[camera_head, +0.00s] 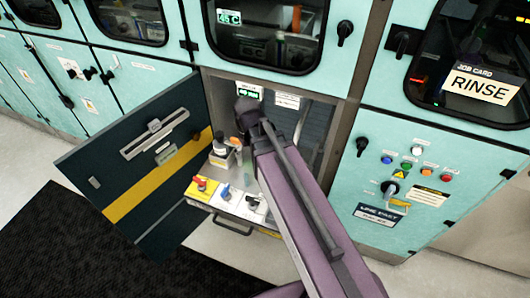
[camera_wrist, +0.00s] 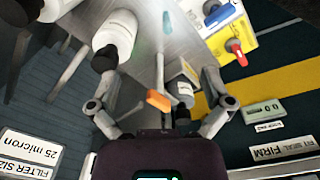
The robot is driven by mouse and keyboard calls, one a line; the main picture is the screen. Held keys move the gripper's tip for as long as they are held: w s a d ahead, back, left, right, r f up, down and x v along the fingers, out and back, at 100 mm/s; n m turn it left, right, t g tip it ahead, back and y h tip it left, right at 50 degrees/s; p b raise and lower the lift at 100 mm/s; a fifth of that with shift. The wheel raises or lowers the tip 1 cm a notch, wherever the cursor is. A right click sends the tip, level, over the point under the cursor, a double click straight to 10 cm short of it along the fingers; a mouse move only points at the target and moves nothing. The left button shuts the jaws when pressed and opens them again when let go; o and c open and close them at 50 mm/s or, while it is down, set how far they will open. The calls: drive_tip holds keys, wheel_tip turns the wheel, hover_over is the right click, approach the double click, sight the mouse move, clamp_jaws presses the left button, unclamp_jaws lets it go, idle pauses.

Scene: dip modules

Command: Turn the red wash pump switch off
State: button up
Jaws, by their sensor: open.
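The red switch (camera_head: 200,183) sits on a yellow plate at the left of the pale pull-out panel (camera_head: 236,210), low in the open cabinet bay. In the head view my arm hides the gripper. The switch's marked position is too small to read.
The dark door (camera_head: 135,165) with a yellow stripe hangs open at left. Cabinet walls enclose the bay; floor in front is clear.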

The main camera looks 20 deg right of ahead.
drive_tip(key=shift+s+d+r+m+p, duration=0.1)
drive_tip(key=shift+s+d+m, duration=0.3)
drive_tip(key=shift+d, duration=0.35)
drive_tip(key=shift+s+d+r+m+p, duration=0.15)
drive_tip(key=shift+s+d+m, duration=0.1)
drive_tip(key=shift+s+d, duration=0.35)
drive_tip(key=shift+s+d+r+m+p, duration=0.1)
drive_tip(key=shift+s+d+m, duration=0.2)
drive_tip(key=shift+d, duration=0.55)
drive_tip(key=shift+s+d+m, duration=0.4)
drive_tip(key=shift+d+m, duration=0.05)
drive_tip(key=shift+d, duration=0.25)
